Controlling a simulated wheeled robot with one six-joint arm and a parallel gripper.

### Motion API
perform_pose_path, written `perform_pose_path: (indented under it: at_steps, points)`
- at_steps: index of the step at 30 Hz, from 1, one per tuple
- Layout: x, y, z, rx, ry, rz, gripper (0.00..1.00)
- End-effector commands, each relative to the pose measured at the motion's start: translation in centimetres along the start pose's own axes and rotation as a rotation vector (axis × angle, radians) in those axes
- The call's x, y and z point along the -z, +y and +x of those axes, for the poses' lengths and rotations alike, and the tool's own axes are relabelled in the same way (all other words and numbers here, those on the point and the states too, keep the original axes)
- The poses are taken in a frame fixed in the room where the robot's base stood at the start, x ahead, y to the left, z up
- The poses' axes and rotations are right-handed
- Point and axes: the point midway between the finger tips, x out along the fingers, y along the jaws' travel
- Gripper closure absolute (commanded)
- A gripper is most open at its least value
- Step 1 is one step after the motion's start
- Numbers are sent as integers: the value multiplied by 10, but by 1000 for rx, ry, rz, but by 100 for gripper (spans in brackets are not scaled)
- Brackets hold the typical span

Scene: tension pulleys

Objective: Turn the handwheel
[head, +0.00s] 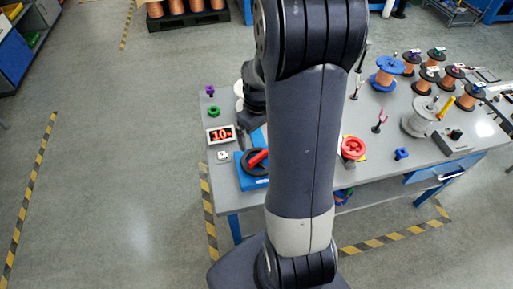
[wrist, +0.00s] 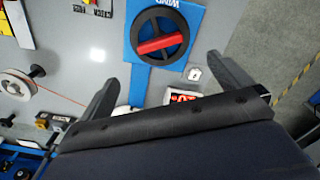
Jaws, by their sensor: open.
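The handwheel is a black ring with a red bar handle, on a blue base near the table's left front corner. In the head view the handwheel (head: 249,169) is partly hidden behind my arm. In the wrist view the handwheel (wrist: 176,22) shows whole, with its red bar (wrist: 160,44) lying slightly tilted across it. The blue base (wrist: 136,88) carries white lettering that appears upside down there. My gripper (wrist: 165,82) is open, its two dark fingers wide apart with nothing between them at the tips. The handwheel lies beyond the fingertips, apart from them.
A display (head: 221,134) with red digits and a small white counter (head: 223,156) stand left of the handwheel. A red round part (head: 352,148), blue spool (head: 386,73), grey spool (head: 419,120) and several copper spools sit to the right. Floor left of the table is clear.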

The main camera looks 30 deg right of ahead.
Motion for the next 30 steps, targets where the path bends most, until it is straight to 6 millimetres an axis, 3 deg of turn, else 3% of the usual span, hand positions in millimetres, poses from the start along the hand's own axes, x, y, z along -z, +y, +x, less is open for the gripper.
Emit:
perform_pose_path:
  at_steps: [5, 21, 30]
  points:
    - [-1, -1, 11, 2, -4, -22, 2]
    - [-1, -1, 93, 2, -4, -18, 2]
    - [-1, 0, 108, 0, 0, -18, 2]
